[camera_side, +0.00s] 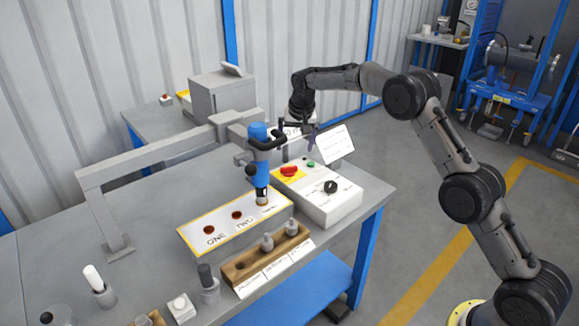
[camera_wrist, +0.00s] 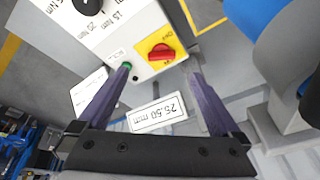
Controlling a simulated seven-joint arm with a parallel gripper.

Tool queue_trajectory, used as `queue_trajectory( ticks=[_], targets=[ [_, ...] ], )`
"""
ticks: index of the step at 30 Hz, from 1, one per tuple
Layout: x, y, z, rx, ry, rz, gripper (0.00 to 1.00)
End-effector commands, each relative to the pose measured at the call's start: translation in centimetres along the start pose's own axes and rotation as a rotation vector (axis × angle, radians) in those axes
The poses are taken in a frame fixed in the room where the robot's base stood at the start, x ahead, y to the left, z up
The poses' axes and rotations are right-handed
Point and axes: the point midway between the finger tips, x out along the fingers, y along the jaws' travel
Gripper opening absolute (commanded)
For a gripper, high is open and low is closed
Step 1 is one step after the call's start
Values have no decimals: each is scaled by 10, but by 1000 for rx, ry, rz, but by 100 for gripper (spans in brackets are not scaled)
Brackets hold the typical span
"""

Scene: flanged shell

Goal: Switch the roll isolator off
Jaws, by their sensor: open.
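The isolator is a red rotary switch (camera_side: 289,171) on a yellow plate, on top of a white control box (camera_side: 335,206). In the wrist view the red switch (camera_wrist: 160,55) lies beyond and between my fingertips, with small lettering on its plate that I cannot fully read. Its handle lies roughly across the picture there. My gripper (camera_side: 311,138) is above the rear of the box, pointing down, apart from the switch. In the wrist view my gripper (camera_wrist: 160,70) has its two purple fingers spread wide with nothing between them.
A green button (camera_side: 310,164) and black dial (camera_side: 331,187) share the box. A blue tool on a stand (camera_side: 260,155) rises close to its left. A white sign (camera_side: 333,145) stands behind. A wooden block (camera_side: 268,258) with pegs sits in front.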

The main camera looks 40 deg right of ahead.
Motion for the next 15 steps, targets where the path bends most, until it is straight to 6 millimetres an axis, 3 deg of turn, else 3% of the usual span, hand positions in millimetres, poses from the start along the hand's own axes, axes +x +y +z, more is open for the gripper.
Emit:
queue_trajectory(
  ticks=[3, 7, 15],
  targets=[
    [-15, -8, 2, -129, 64, 25, 100],
    [-14, -9, 1, -172, 84, 36, 100],
    [28, -7, -2, -168, 79, 38, 100]
  ],
)
